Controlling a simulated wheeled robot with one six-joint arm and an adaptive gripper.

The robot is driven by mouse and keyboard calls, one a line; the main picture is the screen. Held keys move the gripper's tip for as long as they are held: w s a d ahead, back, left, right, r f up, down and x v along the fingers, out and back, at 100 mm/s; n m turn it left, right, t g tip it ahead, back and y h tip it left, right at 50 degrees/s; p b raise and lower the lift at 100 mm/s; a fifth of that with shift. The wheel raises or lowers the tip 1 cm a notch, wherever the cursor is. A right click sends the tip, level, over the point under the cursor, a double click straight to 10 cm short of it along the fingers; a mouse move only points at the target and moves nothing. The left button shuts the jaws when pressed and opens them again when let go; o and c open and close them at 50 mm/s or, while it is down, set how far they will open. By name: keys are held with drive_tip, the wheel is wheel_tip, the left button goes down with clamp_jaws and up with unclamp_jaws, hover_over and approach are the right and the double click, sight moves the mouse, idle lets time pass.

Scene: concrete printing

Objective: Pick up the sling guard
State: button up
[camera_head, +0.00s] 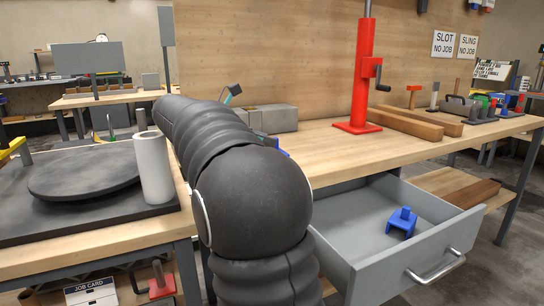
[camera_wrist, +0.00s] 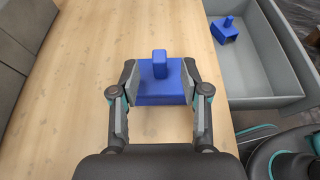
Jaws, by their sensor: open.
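A blue block with an upright peg (camera_wrist: 160,93) stands on the wooden bench top. My gripper (camera_wrist: 159,80) is open around it, one finger on each side. Whether the fingers touch its sides I cannot tell. A second, similar blue piece (camera_head: 402,222) lies in the open grey drawer and also shows in the wrist view (camera_wrist: 224,30). Neither blue piece carries a readable label, so I cannot tell which is the sling guard. In the head view my arm hides the gripper and most of the block on the bench.
The grey drawer (camera_head: 437,243) stands pulled out below the bench (camera_head: 335,150). A red press stand (camera_head: 363,75), wooden beams (camera_head: 415,122) and a grey block (camera_head: 278,118) are on the bench. A dark round turntable (camera_head: 85,172) and white cylinder (camera_head: 153,167) stand at left.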

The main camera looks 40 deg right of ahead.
drive_tip(key=shift+x, duration=1.55)
clamp_jaws()
drive_tip(key=shift+r, duration=0.5)
wheel_tip(320, 180, up, 3)
drive_tip(key=shift+r+p, duration=0.2)
drive_tip(key=shift+p, duration=0.2)
drive_tip(key=s+a+r, duration=0.1)
drive_tip(key=s+r, duration=0.5)
drive_tip(key=s, duration=0.5)
drive_tip(key=shift+s+r, duration=0.3)
